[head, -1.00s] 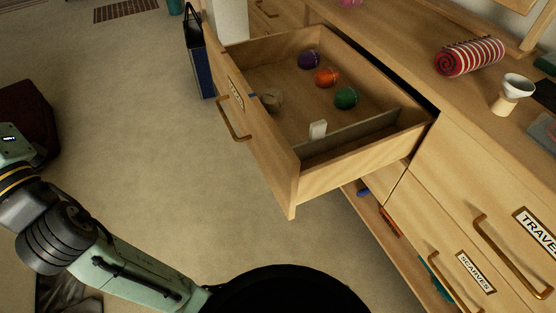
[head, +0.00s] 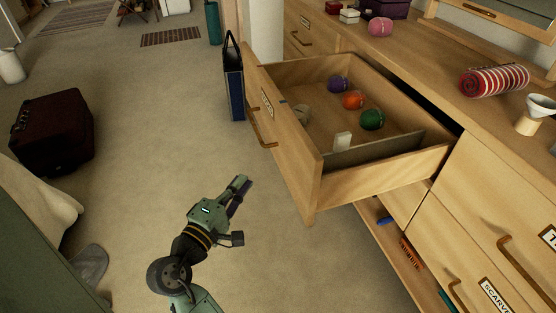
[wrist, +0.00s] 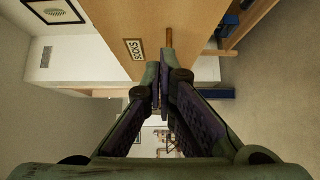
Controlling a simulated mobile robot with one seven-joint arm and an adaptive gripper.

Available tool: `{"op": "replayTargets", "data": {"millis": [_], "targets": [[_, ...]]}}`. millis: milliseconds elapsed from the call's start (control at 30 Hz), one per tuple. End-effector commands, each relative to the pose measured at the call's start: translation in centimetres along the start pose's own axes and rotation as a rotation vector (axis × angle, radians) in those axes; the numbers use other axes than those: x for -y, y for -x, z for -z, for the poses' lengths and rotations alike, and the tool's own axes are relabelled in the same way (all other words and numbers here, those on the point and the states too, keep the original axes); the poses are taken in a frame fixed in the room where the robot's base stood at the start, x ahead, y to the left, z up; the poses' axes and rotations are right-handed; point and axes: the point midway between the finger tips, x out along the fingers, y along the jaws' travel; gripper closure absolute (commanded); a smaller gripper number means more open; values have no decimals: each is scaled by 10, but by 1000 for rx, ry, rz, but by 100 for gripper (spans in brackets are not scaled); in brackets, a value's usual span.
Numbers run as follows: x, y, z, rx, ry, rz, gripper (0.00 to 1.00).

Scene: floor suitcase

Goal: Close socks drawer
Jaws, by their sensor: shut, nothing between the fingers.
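The socks drawer (head: 312,188) is pulled well out of the wooden dresser. It holds purple, orange and green rolled balls (head: 353,101), a beige one and a small white block, with a divider near its right side. Its front carries a label and a brass bar handle (head: 262,128). In the wrist view the SOCKS label (wrist: 134,52) and part of the handle (wrist: 169,38) show beyond the fingertips. My gripper (head: 243,186) is shut and empty, out in front of the drawer over the carpet, apart from the handle. It also shows in the wrist view (wrist: 160,82).
A dark blue bag (head: 234,82) stands beside the drawer's far end. A dark red suitcase (head: 52,130) lies on the carpet at left. A striped roll (head: 494,80) lies on the dresser top. The carpet before the drawer is largely clear.

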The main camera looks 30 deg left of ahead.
Motion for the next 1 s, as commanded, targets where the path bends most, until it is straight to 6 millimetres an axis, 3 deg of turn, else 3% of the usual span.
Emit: {"op": "replayTargets", "data": {"millis": [400, 633, 1000], "targets": [[-2, -86, -4, 2, -1, 1, 100], [-1, -105, -24, -1, -2, 0, 100], [0, -109, -28, -3, -3, 0, 100]]}}
